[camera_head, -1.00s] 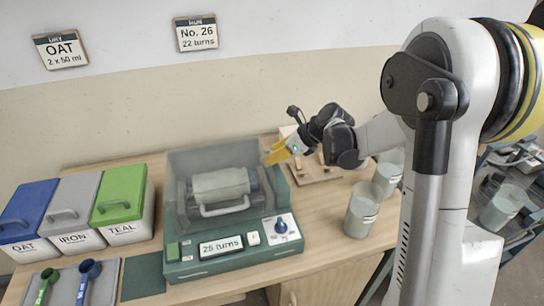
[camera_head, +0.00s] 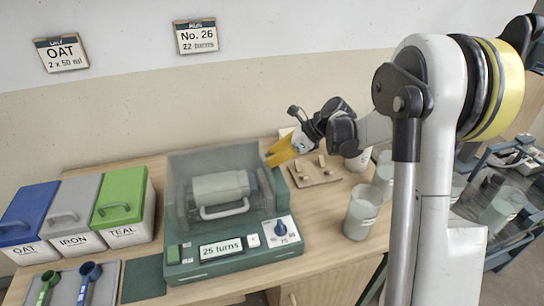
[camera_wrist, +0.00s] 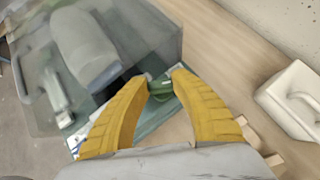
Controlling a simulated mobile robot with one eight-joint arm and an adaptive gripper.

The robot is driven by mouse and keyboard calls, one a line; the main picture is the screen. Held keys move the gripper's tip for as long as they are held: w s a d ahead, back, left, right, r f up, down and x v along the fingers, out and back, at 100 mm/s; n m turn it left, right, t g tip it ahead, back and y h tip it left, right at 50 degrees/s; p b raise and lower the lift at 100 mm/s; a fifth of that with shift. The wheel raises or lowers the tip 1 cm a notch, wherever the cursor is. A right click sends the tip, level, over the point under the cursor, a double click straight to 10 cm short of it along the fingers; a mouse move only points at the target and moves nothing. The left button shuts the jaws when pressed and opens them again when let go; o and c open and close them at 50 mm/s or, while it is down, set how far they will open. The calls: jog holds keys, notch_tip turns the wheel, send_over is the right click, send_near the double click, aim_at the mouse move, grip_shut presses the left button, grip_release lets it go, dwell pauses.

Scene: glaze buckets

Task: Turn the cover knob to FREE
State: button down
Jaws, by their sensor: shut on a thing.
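The green machine (camera_head: 232,256) stands on the bench with a clear grey cover (camera_head: 208,165) over a pale drum (camera_head: 220,186). My yellow-fingered gripper (camera_head: 272,158) is at the cover's upper right edge. In the wrist view my gripper (camera_wrist: 160,80) has its fingertips on either side of a small green part, which looks like the cover knob (camera_wrist: 165,88). It is shut on that part, and the fingers hide some of it. The knob's FREE marking cannot be read. A separate blue knob (camera_head: 281,228) sits on the machine's front panel beside the "25 turns" display (camera_head: 221,249).
Lidded OAT, IRON and TEAL bins (camera_head: 124,194) stand at left, with scoops (camera_head: 90,271) in front. A wooden board with blocks (camera_head: 316,171) lies right of the machine. Translucent buckets (camera_head: 361,212) stand further right. A white handled container (camera_wrist: 292,97) shows in the wrist view.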

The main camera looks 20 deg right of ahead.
jog(key=n+g+y+p, duration=0.1)
jog(key=n+g, duration=0.3)
jog(key=n, duration=0.1)
jog(key=shift+w+n, duration=0.1)
jog(key=shift+n, duration=0.2)
jog(key=shift+n+g+p, duration=0.85)
jog(key=shift+n+g, duration=1.05)
jog(key=shift+n, duration=0.4)
jog(key=shift+h, duration=0.3)
jog(key=c, duration=1.3)
grip_release()
jog(key=shift+c, duration=0.2)
